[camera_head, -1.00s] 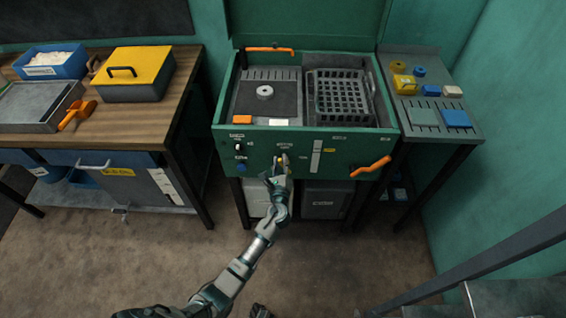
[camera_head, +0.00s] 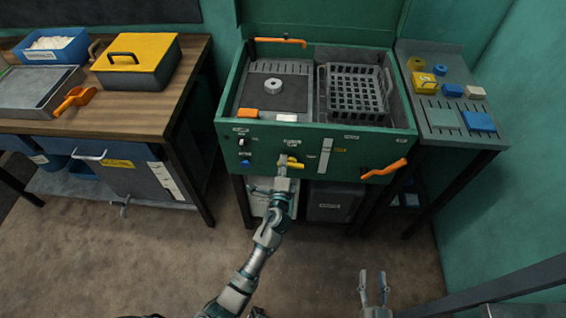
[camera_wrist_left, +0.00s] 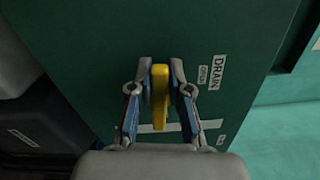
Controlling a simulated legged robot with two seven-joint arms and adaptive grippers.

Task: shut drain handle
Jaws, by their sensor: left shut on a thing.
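The yellow drain handle (camera_head: 295,163) is on the front panel of the green machine (camera_head: 228,150). It lies roughly sideways, along the line of the label text. In the left wrist view the handle (camera_wrist_left: 159,95) stands between the two fingers, beside the "DRAIN" and "OPEN" labels (camera_wrist_left: 209,75). My left gripper (camera_head: 284,170) is shut on it and hides part of it in the head view; it also shows in the left wrist view (camera_wrist_left: 160,85). My right gripper (camera_head: 373,288) is open and empty, low in front of the machine.
An orange handle (camera_head: 385,170) sticks out at the panel's right. A wooden bench (camera_head: 150,115) stands left, a side table (camera_head: 465,135) right. A rail (camera_head: 500,285) is at lower right. Floor in front is clear.

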